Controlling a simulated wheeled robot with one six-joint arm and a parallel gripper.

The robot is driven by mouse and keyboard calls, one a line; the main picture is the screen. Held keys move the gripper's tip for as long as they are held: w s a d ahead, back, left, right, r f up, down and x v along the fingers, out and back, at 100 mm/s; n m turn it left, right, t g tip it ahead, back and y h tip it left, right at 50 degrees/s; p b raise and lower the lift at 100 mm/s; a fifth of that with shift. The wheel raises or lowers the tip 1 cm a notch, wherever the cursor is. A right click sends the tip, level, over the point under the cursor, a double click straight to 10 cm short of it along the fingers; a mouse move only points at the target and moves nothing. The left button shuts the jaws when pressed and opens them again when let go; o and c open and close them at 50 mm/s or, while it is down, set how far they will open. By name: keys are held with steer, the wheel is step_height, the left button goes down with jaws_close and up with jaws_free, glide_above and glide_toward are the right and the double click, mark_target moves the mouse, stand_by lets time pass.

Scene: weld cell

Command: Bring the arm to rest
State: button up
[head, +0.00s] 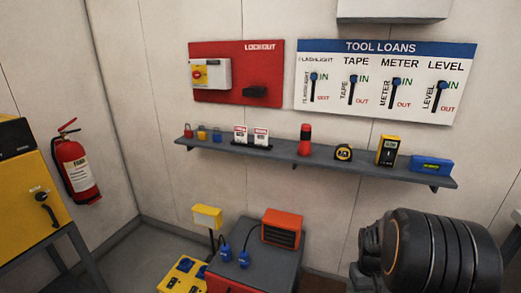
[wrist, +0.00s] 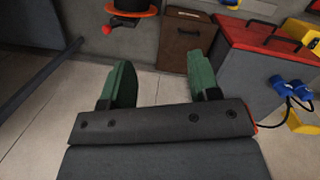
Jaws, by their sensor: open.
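My gripper (wrist: 162,88) shows in the wrist view with its two green fingers spread apart. Nothing is between the fingers; the pale floor shows through the gap. In the head view a dark, rounded part of my arm (head: 440,255) fills the lower right corner, and my gripper is not visible there.
In the head view a grey shelf (head: 215,146) holds padlocks, tags, a flashlight, a tape, a meter and a level. Above are a red lockout board (head: 225,90) and a tool loans board (head: 375,110). A red-topped cabinet (wrist: 262,38) and a brown box (wrist: 185,38) stand beyond my fingers.

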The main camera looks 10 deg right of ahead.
steer(key=s+a+r+t+p, duration=0.1)
steer(key=a+r+p, duration=0.2)
steer(key=a+r, duration=0.3)
steer(key=s+a+r+n+t+p, duration=0.1)
steer(key=s+a+r+t+p, duration=0.1)
steer(key=a+r, duration=0.5)
steer(key=s+a+r+n+t+p, duration=0.1)
steer(key=a+r+p, duration=0.4)
steer(key=r, duration=0.8)
steer(key=shift+s+a+t+y, duration=0.3)
steer(key=shift+s+a+t, duration=0.1)
steer(key=shift+a+t, duration=0.3)
steer(key=shift+f, duration=0.1)
steer(key=shift+c, duration=0.2)
